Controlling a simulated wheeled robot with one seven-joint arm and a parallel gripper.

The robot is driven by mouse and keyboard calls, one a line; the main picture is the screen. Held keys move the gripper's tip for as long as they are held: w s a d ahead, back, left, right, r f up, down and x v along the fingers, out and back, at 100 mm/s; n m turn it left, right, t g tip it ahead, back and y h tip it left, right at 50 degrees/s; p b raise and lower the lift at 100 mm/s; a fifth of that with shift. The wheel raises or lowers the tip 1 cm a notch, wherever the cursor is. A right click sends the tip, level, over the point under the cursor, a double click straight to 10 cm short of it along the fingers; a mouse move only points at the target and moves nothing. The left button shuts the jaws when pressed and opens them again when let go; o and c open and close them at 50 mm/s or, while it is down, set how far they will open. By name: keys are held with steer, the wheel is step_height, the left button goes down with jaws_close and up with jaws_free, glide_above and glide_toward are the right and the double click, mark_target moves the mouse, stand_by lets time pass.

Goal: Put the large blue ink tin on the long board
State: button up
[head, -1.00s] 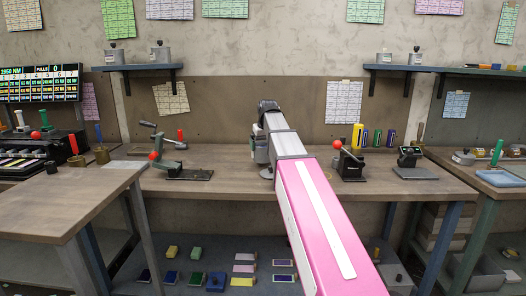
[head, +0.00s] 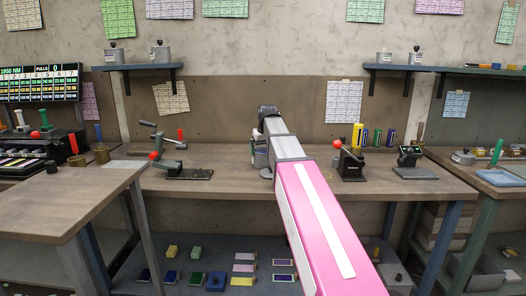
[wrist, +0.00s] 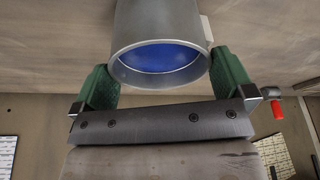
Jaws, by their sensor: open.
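In the wrist view a large grey metal tin (wrist: 158,40) with blue ink showing inside its round opening stands between the two green fingers of my gripper (wrist: 160,85). My gripper is open, with one finger on each side of the tin; I cannot tell whether either touches it. In the head view my gripper (head: 259,153) points down over the workbench, and its fingers are too small to make out. The tin shows there only as a small grey shape (head: 266,173) on the bench, partly hidden by my arm. I cannot tell which surface is the long board.
Wall shelves (head: 138,67) and (head: 412,68) hold smaller lidded tins. A lever press (head: 178,170) stands left of my gripper, and another red-knobbed press (head: 350,164) stands right. Coloured rolls (head: 375,138) stand behind that. The bench (head: 232,185) has free room to the left of my gripper.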

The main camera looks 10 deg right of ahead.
steer(key=a+v, duration=0.1)
steer(key=v, duration=1)
steer(key=f+m, duration=0.2)
steer(key=m, duration=0.7)
steer(key=w+d+f+m+g+y, duration=0.1)
steer(key=f+m, duration=0.1)
steer(key=m, duration=0.7)
steer(key=w+d+f+m+y, duration=0.1)
steer(key=f+m, duration=0.1)
steer(key=m, duration=0.7)
steer(key=shift+w+d+f, duration=0.15)
steer(key=shift+w+f, duration=0.05)
steer(key=shift+w, duration=0.05)
steer(key=shift+a+x, duration=0.1)
steer(key=shift+x, duration=1.25)
steer(key=shift+a+x, duration=0.15)
steer(key=shift+x, duration=1.2)
steer(key=c, duration=0.8)
steer(key=shift+r, duration=0.15)
